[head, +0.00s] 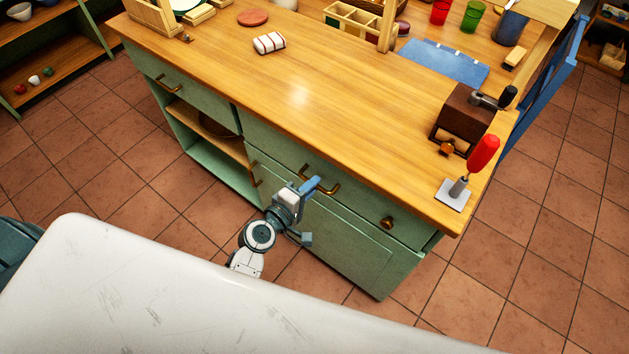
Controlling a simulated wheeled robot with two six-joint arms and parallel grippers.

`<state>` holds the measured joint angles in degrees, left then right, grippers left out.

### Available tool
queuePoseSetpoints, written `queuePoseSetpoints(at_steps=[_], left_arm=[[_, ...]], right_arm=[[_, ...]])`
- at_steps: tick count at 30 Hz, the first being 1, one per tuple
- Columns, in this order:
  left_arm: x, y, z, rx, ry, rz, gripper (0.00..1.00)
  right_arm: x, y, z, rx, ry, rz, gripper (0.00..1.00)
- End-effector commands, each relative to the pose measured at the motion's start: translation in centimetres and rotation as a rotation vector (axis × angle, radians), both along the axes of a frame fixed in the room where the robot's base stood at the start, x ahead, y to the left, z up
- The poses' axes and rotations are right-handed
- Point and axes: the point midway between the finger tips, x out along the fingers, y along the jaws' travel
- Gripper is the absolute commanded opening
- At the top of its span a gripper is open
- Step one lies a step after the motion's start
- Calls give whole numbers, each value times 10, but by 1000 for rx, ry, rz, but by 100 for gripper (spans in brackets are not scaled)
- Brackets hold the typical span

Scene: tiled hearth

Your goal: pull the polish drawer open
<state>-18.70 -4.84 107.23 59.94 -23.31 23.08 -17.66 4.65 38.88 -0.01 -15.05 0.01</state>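The green cabinet (345,236) has a wooden top. Its wide upper right drawer front (290,152) carries a brass bar handle (326,188) and, farther right, a round brass knob (388,222). This drawer looks closed. No label shows which drawer is the polish drawer. Another drawer at upper left (180,89) has its own brass handle (167,84) and looks closed. My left gripper (308,212) is in front of the right drawer, its blue fingers spread apart and nothing seen between them. The upper finger overlaps the bar handle's left end; contact cannot be told. My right gripper is out of view.
Below the drawers are an open shelf (212,140) and a door with an upright handle (254,173). Tiled floor surrounds the cabinet.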

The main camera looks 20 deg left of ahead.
Motion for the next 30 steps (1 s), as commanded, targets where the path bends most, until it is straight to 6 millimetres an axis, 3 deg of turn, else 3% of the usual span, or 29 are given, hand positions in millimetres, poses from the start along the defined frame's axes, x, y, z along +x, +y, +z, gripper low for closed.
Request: queuePoseSetpoints(at_steps=[4, 13, 14, 16, 30], left_arm=[[12, -4, -2, 0, 0, 0, 15], [14, -5, -4, 0, 1, 0, 15], [14, -5, -4, 0, 1, 0, 13], [14, -5, -4, 0, 1, 0, 0], [12, -5, -5, 2, 2, 0, 0]], right_arm=[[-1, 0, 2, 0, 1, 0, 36], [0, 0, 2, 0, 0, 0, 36], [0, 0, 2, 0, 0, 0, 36], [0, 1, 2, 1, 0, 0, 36], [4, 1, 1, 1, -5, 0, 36]])
